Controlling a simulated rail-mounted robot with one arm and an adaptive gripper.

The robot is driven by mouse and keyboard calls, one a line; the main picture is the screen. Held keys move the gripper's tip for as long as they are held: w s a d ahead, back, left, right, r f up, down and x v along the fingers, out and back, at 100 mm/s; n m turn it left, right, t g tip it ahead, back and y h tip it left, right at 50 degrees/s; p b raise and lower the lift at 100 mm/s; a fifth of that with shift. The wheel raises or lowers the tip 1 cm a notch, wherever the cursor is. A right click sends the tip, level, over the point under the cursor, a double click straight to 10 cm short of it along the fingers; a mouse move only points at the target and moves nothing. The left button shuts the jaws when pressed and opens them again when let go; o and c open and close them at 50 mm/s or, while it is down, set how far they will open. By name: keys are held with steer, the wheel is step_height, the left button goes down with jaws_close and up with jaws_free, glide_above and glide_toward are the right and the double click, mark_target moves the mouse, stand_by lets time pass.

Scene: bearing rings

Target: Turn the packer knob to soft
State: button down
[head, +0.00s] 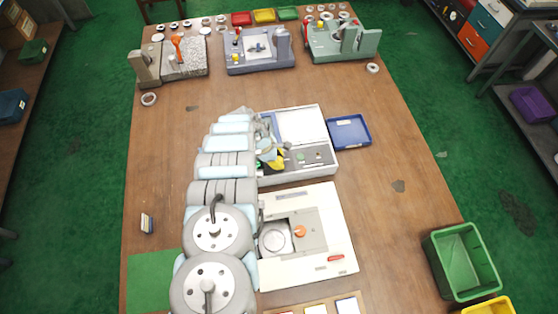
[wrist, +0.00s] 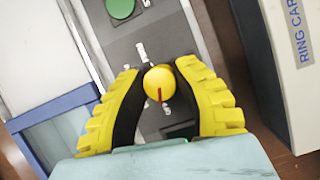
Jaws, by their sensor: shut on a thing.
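The packer (head: 332,172) is a white box with a grey control panel near the middle of the table. Its yellow round knob (wrist: 159,82) shows in the wrist view, with a red pointer line running down towards the bottom of the picture. White markings surround the knob, too small and partly hidden to read. My gripper (wrist: 160,72) has its yellow ribbed fingers closed on either side of the knob. In the head view my gripper (head: 277,157) is over the packer's panel, and my arm and fingers hide the knob.
A green button (wrist: 121,8) sits farther along the panel. A blue tray (head: 349,132) stands right of the packer. A white machine with an orange knob (head: 299,231) stands in front. Several fixtures line the back. Open table lies to the right.

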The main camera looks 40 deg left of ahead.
steer(key=m+b, duration=0.2)
steer(key=b, duration=0.1)
steer(key=f+m+g+h+b, duration=0.1)
steer(key=m+b, duration=0.1)
steer(key=shift+w+b, duration=0.1)
steer(key=shift+b, duration=0.3)
steer(key=m+g+b, duration=0.1)
steer(key=m+b, duration=0.2)
steer(key=b, duration=0.2)
steer(key=shift+r+g, duration=0.15)
steer(key=shift+g, duration=0.15)
steer(key=shift+r+m+h+b, duration=0.2)
steer(key=shift+m+h+b, duration=0.2)
steer(key=shift+m+b, duration=0.6)
steer(key=shift+r+g, duration=0.1)
steer(key=shift+g, duration=0.2)
steer(key=c, duration=0.8)
jaws_free()
steer(key=shift+o, duration=0.2)
steer(key=shift+r, duration=0.1)
steer(key=v, duration=1.1)
steer(key=shift+r, duration=0.4)
